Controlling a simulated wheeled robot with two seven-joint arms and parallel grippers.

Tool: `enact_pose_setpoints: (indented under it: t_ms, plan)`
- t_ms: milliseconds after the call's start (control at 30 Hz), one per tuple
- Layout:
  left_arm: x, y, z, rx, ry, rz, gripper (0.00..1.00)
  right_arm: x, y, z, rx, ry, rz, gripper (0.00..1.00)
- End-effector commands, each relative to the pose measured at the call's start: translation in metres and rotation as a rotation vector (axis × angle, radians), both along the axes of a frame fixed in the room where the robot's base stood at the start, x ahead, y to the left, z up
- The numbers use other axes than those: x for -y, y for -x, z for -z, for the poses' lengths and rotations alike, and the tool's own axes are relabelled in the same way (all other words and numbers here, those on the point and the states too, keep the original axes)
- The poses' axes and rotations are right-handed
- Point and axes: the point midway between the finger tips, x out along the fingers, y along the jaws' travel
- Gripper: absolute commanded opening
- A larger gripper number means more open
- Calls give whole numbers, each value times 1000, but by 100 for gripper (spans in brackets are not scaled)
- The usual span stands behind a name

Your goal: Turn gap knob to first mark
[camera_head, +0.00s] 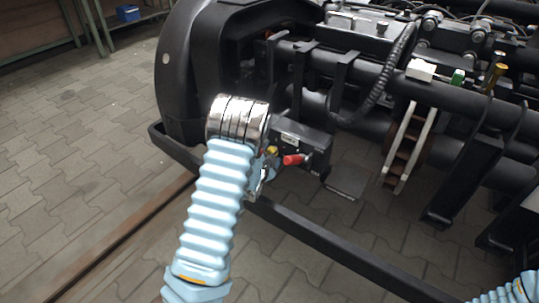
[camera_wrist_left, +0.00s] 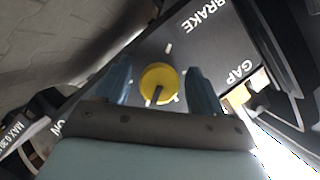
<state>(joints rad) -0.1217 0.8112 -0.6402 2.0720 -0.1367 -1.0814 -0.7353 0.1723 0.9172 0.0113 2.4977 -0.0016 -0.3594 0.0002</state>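A round yellow knob (camera_wrist_left: 158,84) with a dark slot sits on a dark panel (camera_wrist_left: 205,50) in the left wrist view. Short white marks lie around it. The labels GAP and BRAKE appear upside down to its right and above right. My left gripper (camera_wrist_left: 159,80) is open, with one blue finger on each side of the knob and a visible space between each finger and the knob. In the head view the panel is a black box (camera_head: 312,143), and my left wrist hides most of the gripper there. My right gripper is out of view.
A red handle (camera_head: 294,160) sticks out from the black box. Open paved floor (camera_head: 90,150) lies at left.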

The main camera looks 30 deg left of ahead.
Motion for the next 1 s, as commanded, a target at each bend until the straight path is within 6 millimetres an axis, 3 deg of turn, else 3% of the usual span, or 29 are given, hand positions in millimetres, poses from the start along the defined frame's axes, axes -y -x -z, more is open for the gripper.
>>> enact_pose_setpoints:
  t_ms: [33,300,667,1000]
  plan:
    - [0,0,0,0,0,0,59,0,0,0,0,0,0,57]
    - [0,0,0,0,0,0,17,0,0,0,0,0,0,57]
    - [0,0,0,-4,58,0,16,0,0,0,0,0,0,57]
    - [-1,1,0,-23,306,-3,16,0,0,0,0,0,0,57]
